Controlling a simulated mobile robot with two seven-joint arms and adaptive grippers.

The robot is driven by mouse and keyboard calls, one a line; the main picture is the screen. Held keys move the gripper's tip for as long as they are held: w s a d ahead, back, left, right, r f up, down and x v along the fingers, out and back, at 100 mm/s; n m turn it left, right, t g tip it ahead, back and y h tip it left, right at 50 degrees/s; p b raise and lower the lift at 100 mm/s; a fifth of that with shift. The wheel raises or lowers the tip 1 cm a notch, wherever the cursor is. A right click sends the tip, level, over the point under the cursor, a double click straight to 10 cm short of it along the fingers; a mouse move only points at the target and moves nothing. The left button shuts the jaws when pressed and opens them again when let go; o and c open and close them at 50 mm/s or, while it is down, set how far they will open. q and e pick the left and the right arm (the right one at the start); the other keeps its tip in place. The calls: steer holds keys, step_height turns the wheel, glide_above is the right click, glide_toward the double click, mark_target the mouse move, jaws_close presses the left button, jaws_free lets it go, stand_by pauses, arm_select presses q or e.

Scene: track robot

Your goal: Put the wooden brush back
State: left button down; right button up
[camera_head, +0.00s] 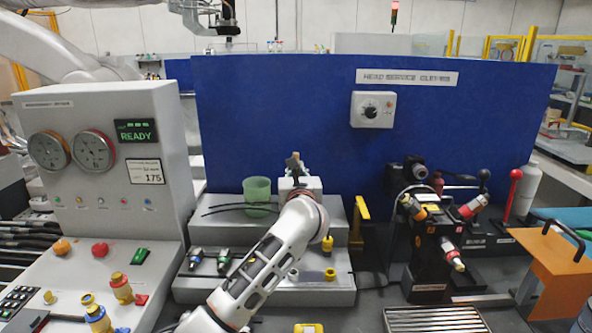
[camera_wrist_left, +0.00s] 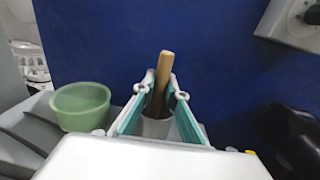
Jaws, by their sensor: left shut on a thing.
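The wooden brush shows in the left wrist view as a light brown handle (camera_wrist_left: 164,72) standing nearly upright, with a darker lower part between my fingers. My left gripper (camera_wrist_left: 158,100) is shut on it. In the head view my left gripper (camera_head: 294,168) is over the back of the grey stepped bench, in front of the blue panel, with a small brown tip above it. A pale grey cylindrical thing (camera_wrist_left: 155,128) shows below the handle between the fingers; I cannot tell whether the brush touches it. The brush's lower end is hidden. My right gripper is not in view.
A green cup (camera_head: 257,190) stands left of my left gripper, also in the left wrist view (camera_wrist_left: 80,108). A yellow bracket (camera_head: 359,222) and a black fixture (camera_head: 432,250) stand right. The blue panel (camera_head: 290,110) closes the back. A grey console (camera_head: 110,150) stands left.

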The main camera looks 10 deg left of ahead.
arm_select(q)
steer(key=shift+f, duration=0.15)
steer(key=c, duration=2.1)
jaws_free()
steer(key=shift+o, duration=0.3)
steer(key=shift+r, duration=0.25)
steer(key=shift+s+d+f, duration=0.1)
steer(key=shift+s+d, duration=0.05)
steer(key=shift+s, duration=0.1)
steer(key=v, duration=1.1)
steer(key=shift+s, duration=0.25)
